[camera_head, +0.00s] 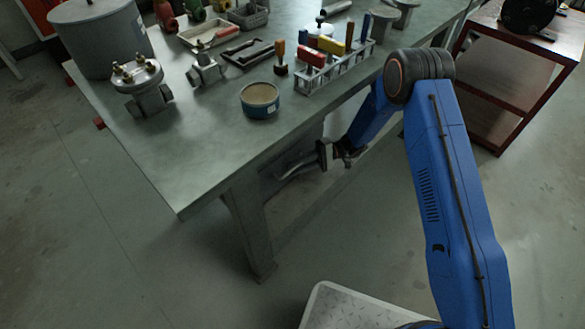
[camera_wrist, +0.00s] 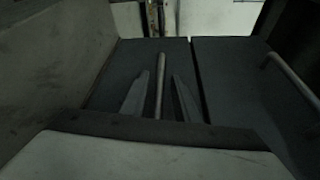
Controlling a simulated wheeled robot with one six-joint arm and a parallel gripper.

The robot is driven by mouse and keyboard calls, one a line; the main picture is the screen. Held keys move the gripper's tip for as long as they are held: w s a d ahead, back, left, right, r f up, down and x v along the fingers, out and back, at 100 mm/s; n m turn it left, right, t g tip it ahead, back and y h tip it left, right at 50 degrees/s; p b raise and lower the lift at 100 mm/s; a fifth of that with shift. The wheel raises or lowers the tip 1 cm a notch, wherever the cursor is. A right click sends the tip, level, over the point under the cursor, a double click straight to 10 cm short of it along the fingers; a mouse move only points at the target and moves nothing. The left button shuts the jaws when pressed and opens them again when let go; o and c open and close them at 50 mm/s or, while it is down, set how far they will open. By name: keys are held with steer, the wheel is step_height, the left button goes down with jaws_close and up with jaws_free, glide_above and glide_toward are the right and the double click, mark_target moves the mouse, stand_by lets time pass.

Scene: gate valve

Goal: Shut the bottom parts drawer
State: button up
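In the wrist view, two dark flat drawer fronts lie side by side with a narrow seam between them. The left drawer front (camera_wrist: 112,72) has a long bar handle (camera_wrist: 160,85); the right front (camera_wrist: 235,85) has its own bar handle (camera_wrist: 292,78). My gripper (camera_wrist: 162,75) is open, one finger on each side of the left handle, with visible gaps. In the head view my gripper (camera_head: 300,165) reaches under the bench's front edge. Which front is the bottom drawer, and how far it stands out, I cannot tell; the bench top hides most of the drawers.
The workbench (camera_head: 190,150) overhangs the gripper, and a bench leg (camera_head: 250,225) stands to the left of it. A tool rack (camera_head: 335,78) and blue tin (camera_head: 260,100) sit near the edge. A red-brown cart (camera_head: 500,95) stands at right. The floor in front is mostly clear.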

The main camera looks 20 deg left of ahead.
steer(key=v, duration=1.5)
steer(key=shift+w+d, duration=0.2)
steer(key=shift+w, duration=0.15)
steer(key=s+d+r+m+t+h, duration=0.1)
steer(key=s+d+r+t+h, duration=0.15)
steer(key=d+r, duration=0.5)
steer(key=s+d+r+t+h, duration=0.15)
steer(key=s+d+r, duration=0.3)
steer(key=r, duration=0.65)
steer(key=s+d+r+m+t+h, duration=0.1)
steer(key=s+d+r+t+h, duration=0.15)
steer(key=d+r, duration=0.55)
steer(key=s+d+r+m+t+h, duration=0.1)
steer(key=s+d+r+t, duration=0.2)
steer(key=s+d, duration=0.4)
steer(key=s+d+r+m+t+h, duration=0.2)
steer(key=s+d+t, duration=0.2)
steer(key=s+d, duration=0.4)
steer(key=s+d+r+m+t+h, duration=0.2)
steer(key=s+d+r+t, duration=0.1)
steer(key=s+d, duration=0.4)
steer(key=shift+s+d+r, duration=0.2)
steer(key=shift+s+r, duration=0.2)
steer(key=shift+s, duration=1.45)
